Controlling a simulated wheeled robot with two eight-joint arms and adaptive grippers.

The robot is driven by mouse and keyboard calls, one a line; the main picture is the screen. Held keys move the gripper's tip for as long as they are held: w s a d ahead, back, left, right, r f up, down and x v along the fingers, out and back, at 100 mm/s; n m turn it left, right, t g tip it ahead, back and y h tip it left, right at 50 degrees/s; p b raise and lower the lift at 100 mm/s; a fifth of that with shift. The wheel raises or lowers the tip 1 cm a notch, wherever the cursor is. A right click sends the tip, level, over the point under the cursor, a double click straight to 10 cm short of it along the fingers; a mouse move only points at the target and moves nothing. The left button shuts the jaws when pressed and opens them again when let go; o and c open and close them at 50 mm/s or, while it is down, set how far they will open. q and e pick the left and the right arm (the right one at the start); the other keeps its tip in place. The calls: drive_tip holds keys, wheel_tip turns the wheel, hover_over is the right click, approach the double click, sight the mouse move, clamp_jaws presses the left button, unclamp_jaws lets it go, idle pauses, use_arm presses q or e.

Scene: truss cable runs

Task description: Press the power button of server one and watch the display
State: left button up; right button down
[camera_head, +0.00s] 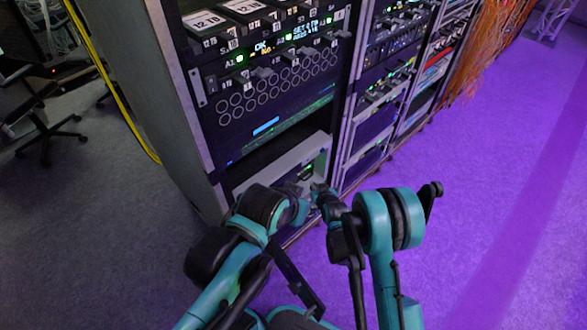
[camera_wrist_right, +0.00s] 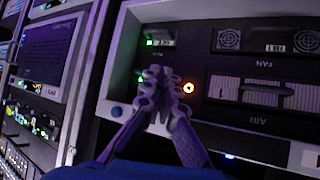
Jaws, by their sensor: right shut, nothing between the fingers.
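A grey-framed server case (camera_head: 282,163) sits low in the nearest rack; I cannot read which server number it is. The display's text is too small to read. My right gripper (camera_wrist_right: 165,84) is shut and empty, in front of the panel just left of the ring; I cannot tell if it touches. In the head view my right gripper (camera_head: 320,190) is beside my left gripper (camera_head: 296,192), whose fingers are unclear.
Fan and air grilles (camera_wrist_right: 250,92) fill the panel's right side. More racks (camera_head: 390,80) stand to the right. A yellow cable (camera_head: 112,85) hangs at left. Purple floor at right is open.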

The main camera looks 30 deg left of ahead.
drive_tip(key=shift+s+a+f, duration=0.2)
drive_tip(key=shift+a+f, duration=0.1)
drive_tip(key=shift+f, duration=0.35)
drive_tip(key=w+a, duration=0.3)
drive_tip(key=a, duration=0.5)
drive_tip(key=shift+a, duration=0.15)
drive_tip(key=shift+a, duration=0.15)
idle(1.2)
drive_tip(key=shift+w+a, duration=0.1)
drive_tip(key=shift+a, duration=0.15)
drive_tip(key=shift+w+a, duration=0.1)
drive_tip(key=shift+a, duration=0.3)
idle(0.6)
idle(0.3)
drive_tip(key=shift+s+d, duration=0.25)
drive_tip(key=shift+d, duration=0.55)
